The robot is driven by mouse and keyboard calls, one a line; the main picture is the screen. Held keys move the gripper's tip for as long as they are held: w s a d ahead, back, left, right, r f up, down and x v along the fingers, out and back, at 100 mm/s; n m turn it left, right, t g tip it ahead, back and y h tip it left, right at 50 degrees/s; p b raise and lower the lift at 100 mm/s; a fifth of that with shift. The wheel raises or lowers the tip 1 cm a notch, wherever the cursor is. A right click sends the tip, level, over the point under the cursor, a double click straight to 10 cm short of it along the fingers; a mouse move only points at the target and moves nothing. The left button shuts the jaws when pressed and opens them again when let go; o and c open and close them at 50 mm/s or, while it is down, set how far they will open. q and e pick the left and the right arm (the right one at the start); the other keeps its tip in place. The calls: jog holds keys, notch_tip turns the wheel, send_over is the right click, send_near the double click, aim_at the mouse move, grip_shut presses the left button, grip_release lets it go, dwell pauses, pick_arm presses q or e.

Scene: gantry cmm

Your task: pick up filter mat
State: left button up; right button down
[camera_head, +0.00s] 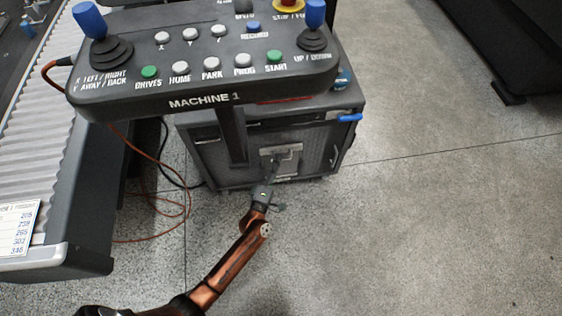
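My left arm comes in from the bottom left, and its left gripper (277,161) reaches to the front of a dark grey cabinet under the control panel. A small light grey rectangular piece (292,166) is on the cabinet front right at the fingertips. It may be the filter mat or its holder; I cannot tell which. The gripper covers part of it. The fingers are too small and dark to tell whether they are open, shut or touching it. My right gripper is not in view.
The control panel (205,102), with joysticks and buttons, overhangs the cabinet (215,165). A blue handle (349,118) sticks out at the cabinet's right. A bellows-covered machine bed (40,120) stands left. An orange cable (160,238) lies on the floor.

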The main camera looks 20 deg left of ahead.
pick_arm(q)
grip_shut()
dwell(0.6)
